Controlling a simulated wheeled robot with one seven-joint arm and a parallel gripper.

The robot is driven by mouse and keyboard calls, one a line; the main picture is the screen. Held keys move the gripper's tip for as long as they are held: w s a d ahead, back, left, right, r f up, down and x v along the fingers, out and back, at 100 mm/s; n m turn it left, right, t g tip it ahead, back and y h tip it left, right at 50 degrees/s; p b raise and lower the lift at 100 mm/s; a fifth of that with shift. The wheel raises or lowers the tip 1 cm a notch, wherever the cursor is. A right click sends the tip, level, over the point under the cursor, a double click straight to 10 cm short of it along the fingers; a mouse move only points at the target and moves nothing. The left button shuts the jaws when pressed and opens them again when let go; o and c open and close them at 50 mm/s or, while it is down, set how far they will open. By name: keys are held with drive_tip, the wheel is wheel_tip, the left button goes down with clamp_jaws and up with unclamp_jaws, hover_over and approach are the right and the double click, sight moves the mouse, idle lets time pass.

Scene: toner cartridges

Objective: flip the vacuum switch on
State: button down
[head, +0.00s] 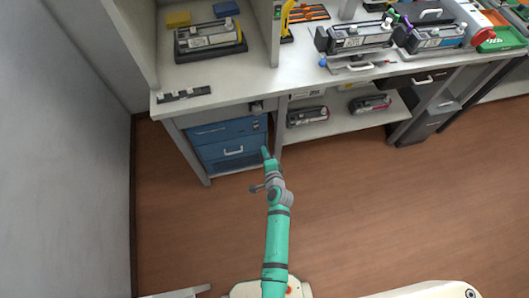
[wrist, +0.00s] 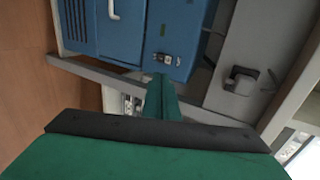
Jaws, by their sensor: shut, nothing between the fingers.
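A blue box unit (head: 225,130) with a pale handle stands under the left end of the bench. It fills the top of the wrist view (wrist: 130,40), where a small plate with a dark and light fitting (wrist: 167,59) sits on its face. This fitting looks like the switch, but its position, on or off, is too small to tell. My gripper (head: 265,151) is shut and empty in front of the unit's right side. In the wrist view its green fingers (wrist: 162,97) point at the unit, just below the fitting; I cannot tell whether they touch.
A dark bracket-like fitting (wrist: 243,82) is on the grey bench frame right of the unit. A lower shelf (head: 340,118) holds two cartridges. The bench top (head: 215,92) overhangs the unit. The brown floor (head: 400,210) is open to the right.

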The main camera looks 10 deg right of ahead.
drive_tip(key=shift+s, duration=0.1)
drive_tip(key=s+a+r+n+h, duration=0.15)
drive_tip(key=s+n, duration=0.25)
drive_tip(key=s, duration=0.7)
drive_tip(key=s+a+r+n, duration=0.1)
drive_tip(key=s+r+n, duration=0.15)
drive_tip(key=s, duration=0.85)
drive_tip(key=s+a+r+n+t, duration=0.1)
drive_tip(key=s+a+r+n, duration=0.1)
drive_tip(key=s+r+n, duration=0.3)
drive_tip(key=s+a+r+n+t, duration=0.1)
drive_tip(key=s+a+r+n, duration=0.2)
drive_tip(key=s+r, duration=0.8)
wheel_tip(320, 180, up, 4)
drive_tip(key=n, duration=0.2)
drive_tip(key=shift+a+r+n, duration=0.2)
drive_tip(key=shift+a+n, duration=0.05)
drive_tip(key=shift+n, duration=0.1)
drive_tip(key=shift+w+a+y, duration=0.1)
drive_tip(key=shift+a+y, duration=0.05)
drive_tip(key=shift+y, duration=0.2)
